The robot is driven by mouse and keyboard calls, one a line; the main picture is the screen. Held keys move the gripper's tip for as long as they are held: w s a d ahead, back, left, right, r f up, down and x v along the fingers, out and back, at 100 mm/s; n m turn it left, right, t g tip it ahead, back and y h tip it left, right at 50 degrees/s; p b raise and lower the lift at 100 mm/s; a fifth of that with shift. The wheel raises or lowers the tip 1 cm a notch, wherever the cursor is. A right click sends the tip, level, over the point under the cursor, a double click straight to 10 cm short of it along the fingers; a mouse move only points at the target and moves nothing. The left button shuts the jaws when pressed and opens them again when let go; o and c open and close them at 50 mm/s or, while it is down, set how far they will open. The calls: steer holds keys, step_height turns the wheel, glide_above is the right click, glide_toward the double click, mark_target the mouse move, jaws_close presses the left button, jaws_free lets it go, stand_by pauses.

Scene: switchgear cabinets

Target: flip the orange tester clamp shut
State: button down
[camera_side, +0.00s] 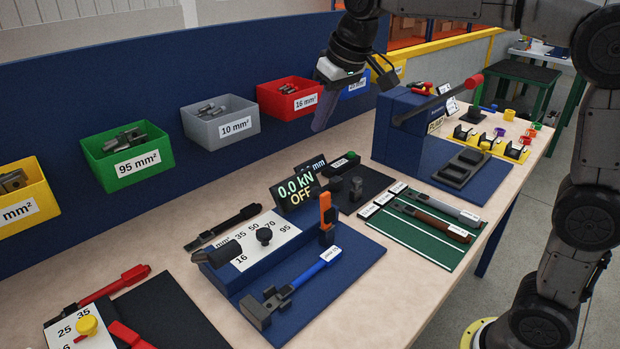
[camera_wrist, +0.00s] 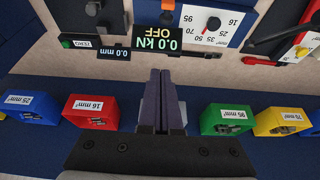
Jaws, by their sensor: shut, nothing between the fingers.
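The orange tester clamp (camera_side: 326,210) is a short orange lever standing upright on its dark base, at the right end of the blue tester (camera_side: 345,262). The tester's display (camera_side: 295,187) reads 0.0 kN OFF, and it also shows in the wrist view (camera_wrist: 165,32). My gripper (camera_side: 319,126) is shut and empty, high above the bench near the blue back panel, behind and above the clamp. Its fingers (camera_wrist: 162,78) point toward the display in the wrist view.
Coloured bins hang on the back panel, including a red one (camera_side: 290,97) close to my gripper and a green one (camera_side: 127,152). A blue press with a long lever (camera_side: 437,102) stands at the right. A crimp tool with a blue handle (camera_side: 290,290) lies before the tester.

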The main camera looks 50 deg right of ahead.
mark_target(322, 209)
steer(key=shift+g, duration=0.5)
steer(key=w+f, duration=0.1)
steer(key=f, duration=0.1)
steer(key=w+a+f, duration=0.1)
steer(key=w+f, duration=0.1)
steer(key=shift+f, duration=0.2)
steer(key=x, duration=1)
steer(key=shift+f, duration=0.2)
steer(key=shift+s+r, duration=0.15)
steer(key=shift+s, duration=0.85)
steer(key=shift+s+r, duration=0.1)
steer(key=shift+s, duration=0.9)
steer(key=shift+s, duration=0.1)
steer(key=shift+s+r+t, duration=0.15)
steer(key=shift+s+t, duration=0.1)
steer(key=shift+t, duration=0.05)
